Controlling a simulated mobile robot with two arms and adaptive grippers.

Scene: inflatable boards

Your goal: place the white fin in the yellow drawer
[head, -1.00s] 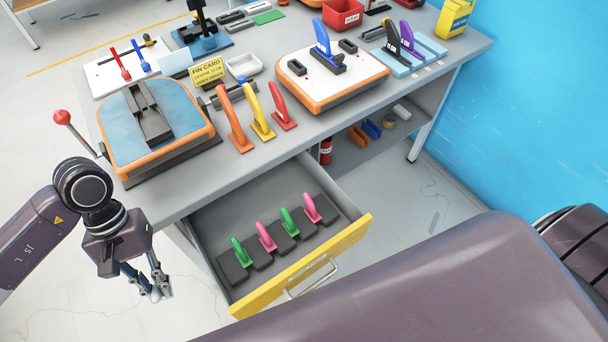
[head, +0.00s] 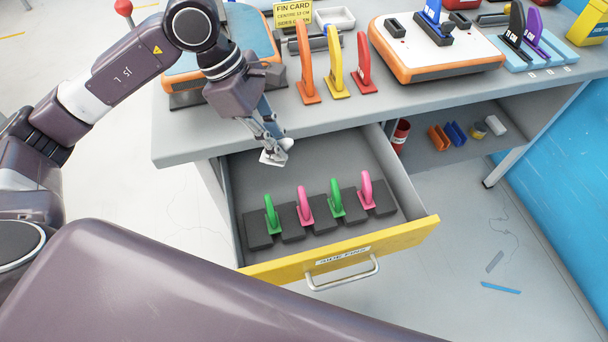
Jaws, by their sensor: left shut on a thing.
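The yellow drawer (head: 412,237) is pulled out under the bench, with a yellow front and grey inside. Two green fins (head: 271,214) and two pink fins (head: 366,190) stand in dark grey blocks in its front part. My left gripper (head: 274,150) is shut on the white fin (head: 270,160) and holds it over the back left part of the drawer, near the bench edge. The fingers hide part of the fin. I cannot tell its height above the drawer floor. My right gripper is out of view.
Orange, yellow and red fins (head: 364,65) stand along the bench's front edge (head: 330,115), close to my left arm. An orange-edged white board (head: 432,52) lies to their right. The drawer floor behind the blocks (head: 335,160) is bare.

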